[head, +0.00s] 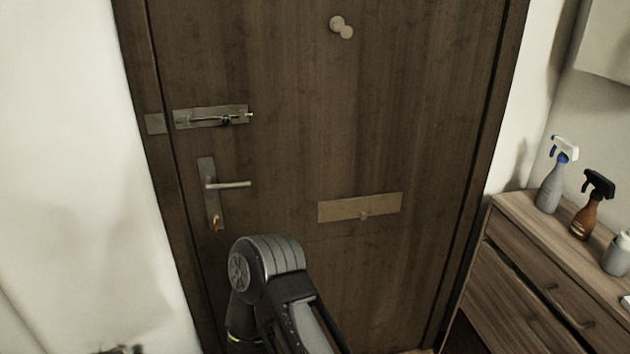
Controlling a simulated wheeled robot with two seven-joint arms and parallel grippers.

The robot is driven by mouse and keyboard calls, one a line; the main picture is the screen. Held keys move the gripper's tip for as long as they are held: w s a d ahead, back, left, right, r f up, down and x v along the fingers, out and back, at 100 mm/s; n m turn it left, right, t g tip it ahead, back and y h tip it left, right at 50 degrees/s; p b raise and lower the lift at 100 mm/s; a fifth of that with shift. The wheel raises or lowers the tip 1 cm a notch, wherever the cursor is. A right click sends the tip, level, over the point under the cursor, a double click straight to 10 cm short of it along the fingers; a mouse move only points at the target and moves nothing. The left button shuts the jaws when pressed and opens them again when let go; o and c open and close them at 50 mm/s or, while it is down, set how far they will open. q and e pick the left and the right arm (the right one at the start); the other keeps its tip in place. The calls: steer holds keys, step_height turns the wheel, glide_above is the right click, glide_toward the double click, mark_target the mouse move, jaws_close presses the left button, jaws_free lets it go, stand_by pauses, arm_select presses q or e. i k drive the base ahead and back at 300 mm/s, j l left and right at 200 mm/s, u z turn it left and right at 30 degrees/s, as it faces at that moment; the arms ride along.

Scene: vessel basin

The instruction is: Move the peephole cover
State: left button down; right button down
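The peephole cover (346,32) is a small pale round disc near the top of the brown wooden door (400,130). It sits low and right of another round piece, the peephole (337,22), and overlaps its edge. A dark grey arm link of mine rises at the bottom centre, well below the cover. Neither gripper's fingers can be made out in the head view, and nothing touches the cover.
The door has a slide bolt (212,117), a lever handle (228,184) with a key below, and a mail slot plate (360,207). A wooden cabinet (560,262) at the right bears spray bottles (551,180). The space before the upper door is clear.

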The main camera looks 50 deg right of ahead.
mark_target(337, 24)
steer(key=z, duration=1.65)
